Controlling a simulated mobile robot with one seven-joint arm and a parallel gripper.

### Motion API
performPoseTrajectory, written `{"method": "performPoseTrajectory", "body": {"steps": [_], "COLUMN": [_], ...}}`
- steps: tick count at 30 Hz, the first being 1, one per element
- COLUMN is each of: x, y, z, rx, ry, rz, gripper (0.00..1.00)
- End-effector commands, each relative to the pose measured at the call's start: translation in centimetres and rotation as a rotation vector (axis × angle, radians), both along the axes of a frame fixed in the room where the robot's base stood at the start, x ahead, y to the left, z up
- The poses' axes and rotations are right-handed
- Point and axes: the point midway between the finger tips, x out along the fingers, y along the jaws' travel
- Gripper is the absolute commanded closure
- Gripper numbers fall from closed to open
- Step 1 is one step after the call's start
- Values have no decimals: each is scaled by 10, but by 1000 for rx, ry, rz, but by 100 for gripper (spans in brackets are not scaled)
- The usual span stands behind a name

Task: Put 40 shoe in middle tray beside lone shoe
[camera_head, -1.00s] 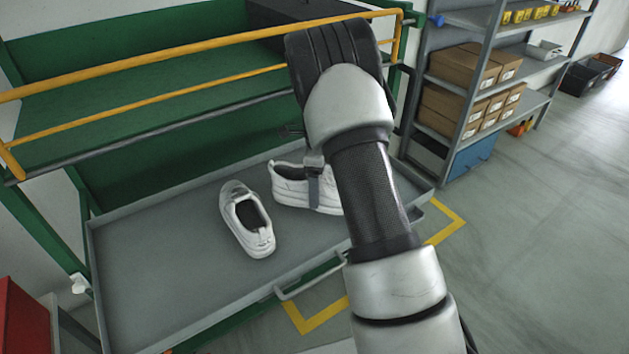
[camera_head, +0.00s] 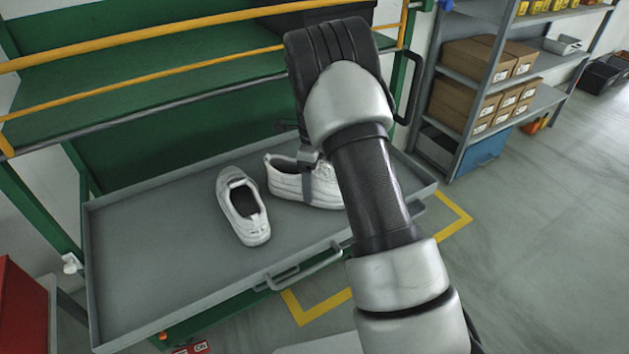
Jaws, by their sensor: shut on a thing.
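A dark finger crosses the side of this shoe. My arm hides its right end. I cannot tell whether the held shoe touches the tray or hangs slightly above it.
The tray's left half is bare. Yellow rails (camera_head: 150,82) and a green shelf run behind and above the tray. A grey shelf unit with cardboard boxes (camera_head: 476,104) stands at the right. A red box (camera_head: 22,315) is at the lower left.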

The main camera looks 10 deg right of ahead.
Motion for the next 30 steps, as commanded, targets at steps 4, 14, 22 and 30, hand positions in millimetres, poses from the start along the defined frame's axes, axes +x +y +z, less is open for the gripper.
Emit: {"method": "performPoseTrajectory", "body": {"steps": [4,14,22,30], "x": [0,0,1,0], "y": [0,0,0,0], "z": [-3,-3,25,67], "rx": [0,0,0,0], "ry": [0,0,-3,-2], "rz": [-1,0,0,0], "gripper": [22,6,6,6]}}
